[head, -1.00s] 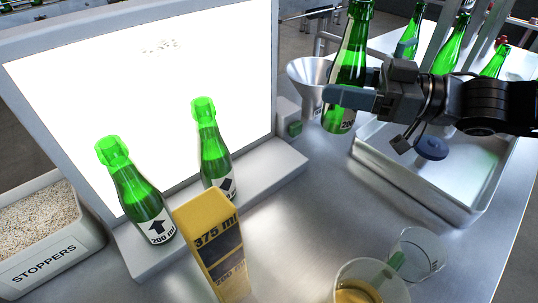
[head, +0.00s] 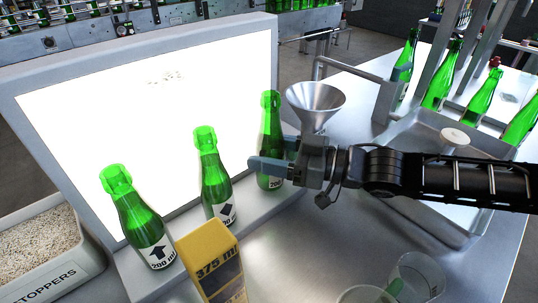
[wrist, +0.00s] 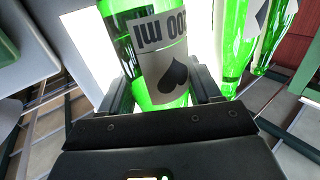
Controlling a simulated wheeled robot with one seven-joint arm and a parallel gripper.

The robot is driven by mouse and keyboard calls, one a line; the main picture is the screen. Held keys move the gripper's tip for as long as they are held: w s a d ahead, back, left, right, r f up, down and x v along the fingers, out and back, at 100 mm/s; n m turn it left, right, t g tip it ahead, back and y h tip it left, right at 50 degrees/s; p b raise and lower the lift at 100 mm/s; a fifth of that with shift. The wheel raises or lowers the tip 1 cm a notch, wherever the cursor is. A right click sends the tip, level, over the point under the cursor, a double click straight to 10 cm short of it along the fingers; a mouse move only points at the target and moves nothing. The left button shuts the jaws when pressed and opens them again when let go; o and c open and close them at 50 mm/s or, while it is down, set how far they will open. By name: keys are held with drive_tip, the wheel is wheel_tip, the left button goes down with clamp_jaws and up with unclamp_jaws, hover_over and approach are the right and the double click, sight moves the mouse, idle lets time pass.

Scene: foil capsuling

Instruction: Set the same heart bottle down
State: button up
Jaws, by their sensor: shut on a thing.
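My gripper (head: 274,160) is shut on a green bottle (head: 270,125) at the right end of the lit panel. The bottle stands nearly upright, with its base at the panel's ledge (head: 285,195); I cannot tell whether it touches. In the wrist view the held bottle (wrist: 150,35) has a white label with upside-down lettering and a dark mark like an inverted heart. To its left in the head view are a diamond-marked green bottle (head: 213,175) and an arrow-marked green bottle (head: 135,215), both on the ledge.
A yellow block (head: 212,262) marked 375 ml stands before the ledge. A metal funnel (head: 314,100) is close behind my gripper. A stoppers bin (head: 50,270) is at left, glass cups (head: 418,275) at front right. More green bottles (head: 441,78) stand at the back right.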

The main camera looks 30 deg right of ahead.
drive_tip(key=shift+f, duration=0.65)
drive_tip(key=o, duration=1.4)
drive_tip(key=shift+f, duration=0.1)
drive_tip(key=shift+f, duration=0.15)
